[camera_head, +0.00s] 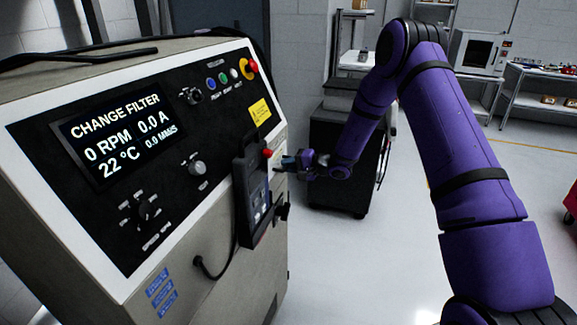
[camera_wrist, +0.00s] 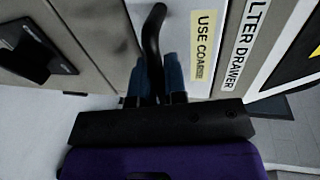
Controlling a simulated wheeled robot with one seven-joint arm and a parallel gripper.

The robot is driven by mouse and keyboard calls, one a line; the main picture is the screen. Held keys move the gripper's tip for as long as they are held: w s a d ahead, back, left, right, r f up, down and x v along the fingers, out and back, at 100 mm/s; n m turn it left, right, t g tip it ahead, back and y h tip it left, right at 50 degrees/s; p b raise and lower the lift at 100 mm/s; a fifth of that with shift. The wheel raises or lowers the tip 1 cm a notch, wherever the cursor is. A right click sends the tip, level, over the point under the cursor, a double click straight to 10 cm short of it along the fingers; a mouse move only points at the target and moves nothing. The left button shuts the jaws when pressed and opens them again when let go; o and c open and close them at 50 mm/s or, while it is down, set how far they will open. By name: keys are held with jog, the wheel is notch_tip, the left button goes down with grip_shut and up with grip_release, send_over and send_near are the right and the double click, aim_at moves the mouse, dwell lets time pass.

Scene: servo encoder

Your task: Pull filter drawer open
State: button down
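In the wrist view, a black curved handle (camera_wrist: 154,35) stands out from a pale panel, the filter drawer front (camera_wrist: 215,62), with labels reading "LTER DRAWER" and "USE COAR…". My gripper (camera_wrist: 154,78) has its two blue fingers on either side of the handle, close against it, and looks shut on it. In the head view, my gripper (camera_head: 284,163) is at the right side of the grey machine (camera_head: 215,240), just beyond the black hanging handset. The drawer and its handle are hidden there. I cannot tell whether the drawer stands out from the machine.
The black handset (camera_head: 252,190) with a red button hangs on the machine's near right edge, close to my gripper. The screen (camera_head: 115,132) reads "CHANGE FILTER", 0 RPM. A dark cabinet (camera_head: 340,150) stands behind my arm. The floor (camera_head: 370,265) right of the machine is clear.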

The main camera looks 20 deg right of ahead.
jog(key=shift+d, duration=0.15)
jog(key=f+v, duration=0.3)
jog(key=v, duration=1.2)
jog(key=shift+s+d, duration=0.25)
jog(key=shift+d, duration=0.1)
jog(key=c, duration=1.2)
grip_release()
jog(key=v, duration=1)
jog(key=shift+s+d, duration=0.25)
jog(key=shift+d, duration=0.1)
